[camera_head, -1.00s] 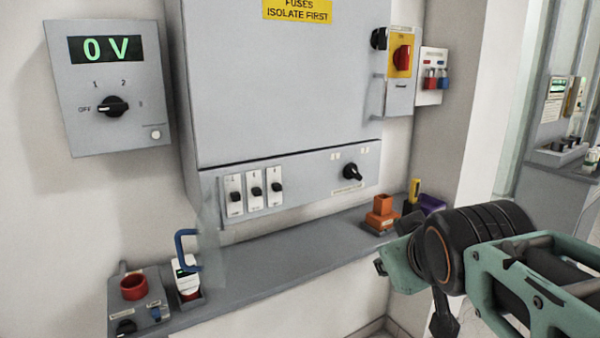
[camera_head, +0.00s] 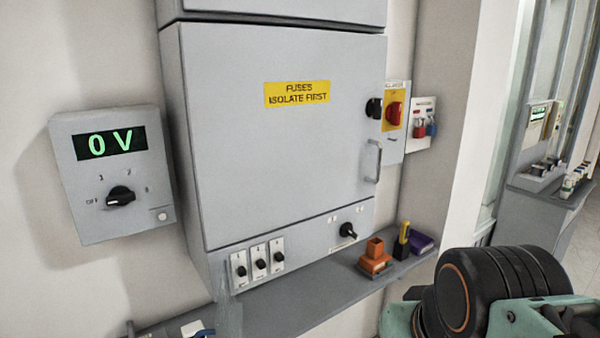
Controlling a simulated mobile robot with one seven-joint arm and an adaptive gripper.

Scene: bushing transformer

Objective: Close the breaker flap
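The grey cabinet (camera_head: 290,160) has three breakers (camera_head: 260,260) in a row on its lower left panel, each on a white plate with a black toggle. The breaker flap (camera_head: 227,293) looks like a clear, faint pane standing out from the panel at the left of the breakers. It is open, and the breakers are uncovered. Its lower part runs out of the picture's bottom. Only a black and teal part of my arm (camera_head: 495,290) shows at the lower right, well away from the flap. My gripper's fingers are not visible.
A grey shelf (camera_head: 320,302) runs below the cabinet, with an orange block (camera_head: 375,252) and a yellow-and-black item (camera_head: 402,240) at its right. A meter box (camera_head: 115,175) reading 0 V hangs at the left. A blue handle (camera_head: 203,332) shows at the bottom edge.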

